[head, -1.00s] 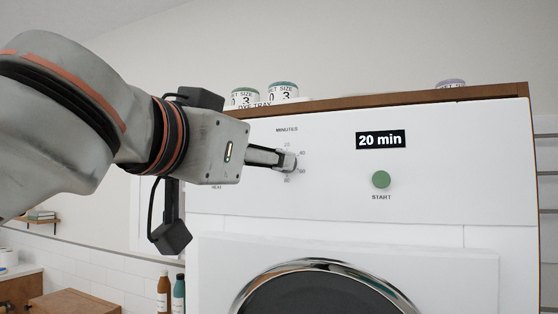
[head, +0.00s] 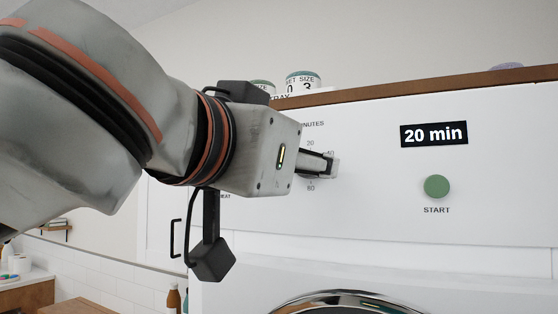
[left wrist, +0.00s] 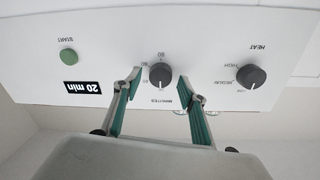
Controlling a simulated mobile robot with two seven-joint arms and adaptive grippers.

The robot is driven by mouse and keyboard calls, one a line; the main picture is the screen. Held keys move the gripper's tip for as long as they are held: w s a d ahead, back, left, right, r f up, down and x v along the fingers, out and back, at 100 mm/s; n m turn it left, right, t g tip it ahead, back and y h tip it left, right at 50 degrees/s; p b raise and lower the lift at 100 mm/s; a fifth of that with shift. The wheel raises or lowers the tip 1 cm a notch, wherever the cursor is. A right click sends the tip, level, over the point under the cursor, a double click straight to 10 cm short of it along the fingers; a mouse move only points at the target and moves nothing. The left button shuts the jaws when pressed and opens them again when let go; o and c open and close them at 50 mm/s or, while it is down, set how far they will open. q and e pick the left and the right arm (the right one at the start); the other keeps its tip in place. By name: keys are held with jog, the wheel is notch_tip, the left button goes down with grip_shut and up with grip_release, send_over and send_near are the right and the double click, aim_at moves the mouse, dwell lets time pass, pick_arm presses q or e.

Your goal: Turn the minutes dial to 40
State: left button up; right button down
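The minutes dial (left wrist: 160,75) is a dark round knob on the white machine's control panel (head: 380,205). It shows upside down in the left wrist view, with numbers around it. My left gripper (head: 334,166) is at the dial and hides it in the head view. In the left wrist view my left gripper (left wrist: 159,78) is open, one finger on each side of the dial, with a small gap on both sides. The display (head: 434,134) reads 20 min. My right gripper is not in view.
A green start button (head: 437,187) is right of the dial, below the display. A dark heat dial (left wrist: 251,76) shows beside the minutes dial in the left wrist view. Tins (head: 304,81) stand on the brown top (head: 400,86). The round door (head: 345,300) is below.

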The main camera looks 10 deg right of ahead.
pick_arm(q)
jog(key=c, duration=1.1)
jog(key=shift+m, duration=0.3)
jog(key=m, duration=1)
jog(key=shift+d+m+y+b, duration=0.1)
jog(key=shift+m+y+b, duration=0.25)
jog(key=shift+m+y, duration=0.05)
jog(key=o, duration=1.1)
